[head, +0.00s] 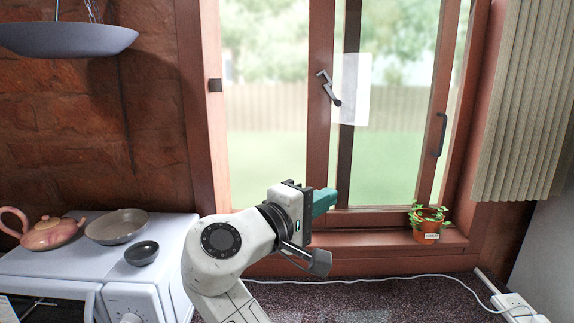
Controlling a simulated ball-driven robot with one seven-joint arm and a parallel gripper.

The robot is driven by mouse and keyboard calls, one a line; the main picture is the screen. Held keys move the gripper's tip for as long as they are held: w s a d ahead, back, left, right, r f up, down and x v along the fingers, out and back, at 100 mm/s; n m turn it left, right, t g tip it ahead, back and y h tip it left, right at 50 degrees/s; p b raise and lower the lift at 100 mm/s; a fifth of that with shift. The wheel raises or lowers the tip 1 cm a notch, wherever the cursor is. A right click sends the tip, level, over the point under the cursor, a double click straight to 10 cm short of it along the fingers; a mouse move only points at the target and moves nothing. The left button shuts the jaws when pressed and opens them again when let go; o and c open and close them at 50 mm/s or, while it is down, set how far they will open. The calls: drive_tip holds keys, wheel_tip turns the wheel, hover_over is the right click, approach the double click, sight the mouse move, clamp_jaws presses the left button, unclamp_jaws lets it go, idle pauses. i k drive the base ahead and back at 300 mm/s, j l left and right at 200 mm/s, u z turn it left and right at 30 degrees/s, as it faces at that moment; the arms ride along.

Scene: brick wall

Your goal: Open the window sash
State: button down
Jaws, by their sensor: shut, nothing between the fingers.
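The window has a red-brown wooden frame. A sash stile (438,120) at the right carries a dark upright pull handle (441,136). The middle stile (320,130) carries a dark lever latch (329,88), tilted down to the right. I cannot tell from this view whether the sash is slightly open. My gripper (325,201) is white with teal fingers, shut and empty. It is in front of the lower window, below the latch and left of the pull handle, apart from both. My wrist hides part of the sill.
A potted plant (427,224) stands on the sill at the right. A white cable (400,277) crosses the dark counter (350,298) to a power strip (515,305). A teapot (50,232), pan (117,226) and bowl (142,253) stand on a white appliance at left. A curtain (525,100) hangs right.

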sight(321, 13)
drive_tip(key=i+j, duration=0.35)
drive_tip(key=i, duration=0.2)
drive_tip(key=i+j, duration=0.35)
drive_tip(key=i, duration=0.2)
